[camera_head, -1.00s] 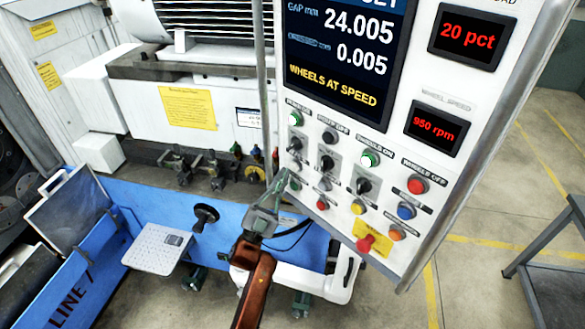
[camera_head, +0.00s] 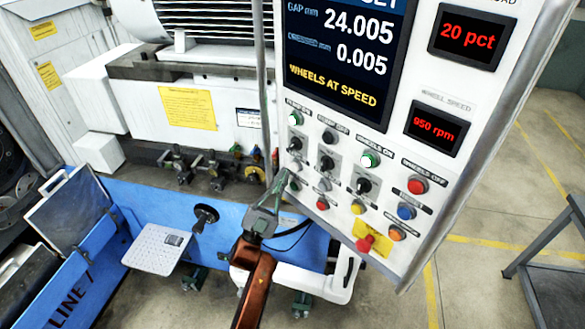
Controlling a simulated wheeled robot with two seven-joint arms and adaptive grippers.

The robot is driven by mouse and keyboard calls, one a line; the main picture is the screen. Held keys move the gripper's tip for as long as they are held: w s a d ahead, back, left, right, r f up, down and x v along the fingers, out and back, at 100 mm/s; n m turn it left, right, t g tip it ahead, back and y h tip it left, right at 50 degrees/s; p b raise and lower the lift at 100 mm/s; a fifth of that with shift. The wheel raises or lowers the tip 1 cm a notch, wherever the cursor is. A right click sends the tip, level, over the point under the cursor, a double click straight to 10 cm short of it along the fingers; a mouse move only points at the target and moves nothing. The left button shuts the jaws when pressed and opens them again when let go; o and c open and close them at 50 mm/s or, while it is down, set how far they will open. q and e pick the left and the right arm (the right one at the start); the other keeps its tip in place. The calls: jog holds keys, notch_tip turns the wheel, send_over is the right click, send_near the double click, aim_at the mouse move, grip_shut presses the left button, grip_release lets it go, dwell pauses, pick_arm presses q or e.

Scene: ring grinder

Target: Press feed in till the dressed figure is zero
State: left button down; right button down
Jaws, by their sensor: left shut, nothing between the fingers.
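The control panel (camera_head: 440,155) stands at the upper right, tilted in the picture. Its screen (camera_head: 338,50) reads gap 24.005 mm, a second figure 0.005 whose label is blurred, and "WHEELS AT SPEED". Below are rows of buttons and switches; their small labels are mostly too blurred to read, so I cannot tell which is feed in. My right gripper is not in view.
Red displays read 20 pct (camera_head: 467,36) and 950 rpm (camera_head: 436,130). A red knob on a yellow plate (camera_head: 366,243) juts from the panel's lower edge. A blue machine bed (camera_head: 130,205) with a handwheel (camera_head: 205,216) lies left. A grey table (camera_head: 550,260) stands right; the floor between is clear.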

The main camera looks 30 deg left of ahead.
pick_arm(q)
jog(key=shift+w+d, duration=0.15)
jog(key=shift+w, duration=0.25)
jog(key=shift+w+d, duration=0.15)
jog(key=shift+w, duration=0.35)
dwell(0.9)
jog(key=shift+s, duration=0.1)
jog(key=shift+s+a, duration=0.3)
jog(key=shift+s, duration=0.5)
jog(key=s, duration=0.1)
jog(key=s+a, duration=0.1)
jog(key=s, duration=0.1)
jog(key=s+p, duration=0.1)
jog(key=shift+s+a, duration=0.35)
